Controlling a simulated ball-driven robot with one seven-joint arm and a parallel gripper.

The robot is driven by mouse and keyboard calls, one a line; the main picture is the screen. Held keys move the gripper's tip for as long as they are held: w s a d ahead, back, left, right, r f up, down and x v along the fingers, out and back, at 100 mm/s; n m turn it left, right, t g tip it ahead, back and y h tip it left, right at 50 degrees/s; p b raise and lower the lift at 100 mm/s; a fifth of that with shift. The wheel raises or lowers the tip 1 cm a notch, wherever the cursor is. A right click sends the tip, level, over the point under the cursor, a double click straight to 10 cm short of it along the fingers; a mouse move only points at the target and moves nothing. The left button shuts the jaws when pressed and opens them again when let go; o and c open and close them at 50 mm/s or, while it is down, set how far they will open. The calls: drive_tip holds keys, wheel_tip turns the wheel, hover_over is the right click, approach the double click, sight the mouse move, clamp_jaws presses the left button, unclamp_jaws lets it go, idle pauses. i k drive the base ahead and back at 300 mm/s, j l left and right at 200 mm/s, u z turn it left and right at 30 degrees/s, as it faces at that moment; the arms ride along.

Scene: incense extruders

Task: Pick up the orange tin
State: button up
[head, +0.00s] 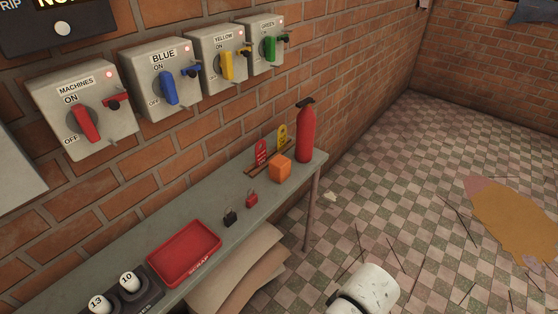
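An orange block-shaped thing (280,169), which looks like the orange tin, sits on the narrow grey table (215,211) near its far right end. It stands in front of a small wooden rack (253,171) with a red tag and a yellow tag. The red extinguisher (305,133) stands just to its right. My gripper is not in view. A white rounded part with a dark edge, likely of my arm, shows at the bottom, over the floor and apart from the tin.
On the table lie a red padlock (252,201), a black padlock (230,218), a red scrap tray (185,253) and a dark holder with numbered knobs. Switch boxes (165,78) line the brick wall. Brown sheets (240,275) lean below the table. The tiled floor to the right is largely open.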

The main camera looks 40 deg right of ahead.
sight(279, 166)
drive_tip(key=i, duration=1.15)
drive_tip(key=j+u, duration=0.05)
drive_tip(key=j, duration=0.05)
